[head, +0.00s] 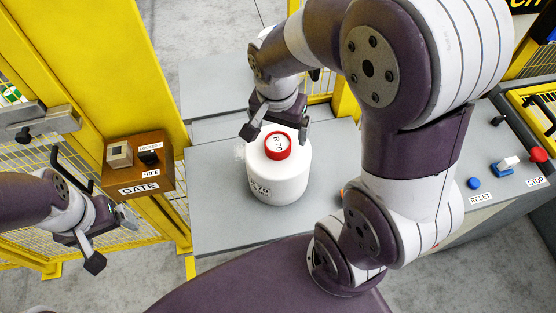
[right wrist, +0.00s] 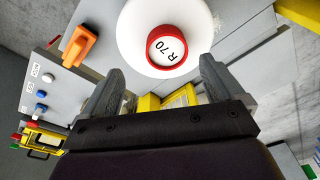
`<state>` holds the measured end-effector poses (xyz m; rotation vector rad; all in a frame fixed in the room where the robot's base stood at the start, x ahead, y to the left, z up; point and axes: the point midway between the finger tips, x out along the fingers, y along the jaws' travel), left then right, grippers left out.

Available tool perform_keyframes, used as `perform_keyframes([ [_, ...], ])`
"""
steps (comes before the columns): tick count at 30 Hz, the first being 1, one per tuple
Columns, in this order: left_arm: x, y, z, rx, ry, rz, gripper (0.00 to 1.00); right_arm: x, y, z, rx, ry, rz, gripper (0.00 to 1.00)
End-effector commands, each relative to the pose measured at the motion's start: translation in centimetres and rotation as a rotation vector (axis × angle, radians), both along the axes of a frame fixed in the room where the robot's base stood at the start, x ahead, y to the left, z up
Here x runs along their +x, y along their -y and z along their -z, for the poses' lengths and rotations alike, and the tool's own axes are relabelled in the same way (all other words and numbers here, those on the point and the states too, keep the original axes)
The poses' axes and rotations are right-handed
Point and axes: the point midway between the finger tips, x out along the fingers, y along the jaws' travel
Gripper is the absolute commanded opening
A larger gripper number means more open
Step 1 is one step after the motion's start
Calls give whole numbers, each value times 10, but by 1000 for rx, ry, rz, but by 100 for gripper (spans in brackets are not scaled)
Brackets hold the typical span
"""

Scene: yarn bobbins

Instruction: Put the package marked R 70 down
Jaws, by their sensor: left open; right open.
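The package marked R 70 is a white bobbin (head: 283,182) with a red-rimmed cap on top. It stands upright on the grey table (head: 220,225). In the right wrist view the white package (right wrist: 137,45) lies just beyond my fingertips, its red cap between their lines. My right gripper (head: 277,133) is open and empty, at the far side of the package's top; its fingers also show apart in the right wrist view (right wrist: 161,76). I cannot tell the exact gap to the package. My left gripper (head: 94,226) is open and empty at the far left, away from the package.
A brown GATE box (head: 138,165) and yellow fence posts stand left of the table. A grey console with a blue RESET button (head: 473,183) and red STOP button (head: 538,155) is at the right. An orange object (right wrist: 82,45) lies near the package. My right arm hides part of the table.

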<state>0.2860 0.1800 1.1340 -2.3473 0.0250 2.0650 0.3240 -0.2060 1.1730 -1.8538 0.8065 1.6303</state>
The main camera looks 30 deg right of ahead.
Motion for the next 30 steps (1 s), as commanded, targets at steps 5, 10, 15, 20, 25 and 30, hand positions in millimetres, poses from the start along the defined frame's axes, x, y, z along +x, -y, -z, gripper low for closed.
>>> perform_keyframes([
  [5, 0, 0, -8, 0, -1, 0, 90, 1, 2, 21, 0, -6, -3, 94],
  [10, 0, 0, -12, 0, 0, 0, 90, 4, 4, 53, 1, -4, -1, 94],
  [15, 0, 0, -12, 0, 0, 0, 90, 5, 4, 61, 0, 0, -3, 94],
  [20, 0, 0, -12, 0, 0, 0, 90, 5, 4, 60, 1, 1, -3, 78],
  [25, 0, 0, -12, 0, 0, 0, 90, 5, 4, 60, 1, 1, -3, 23],
  [30, 0, 0, -12, 0, 0, 0, 90, 6, 4, 59, 1, 5, -4, 0],
])
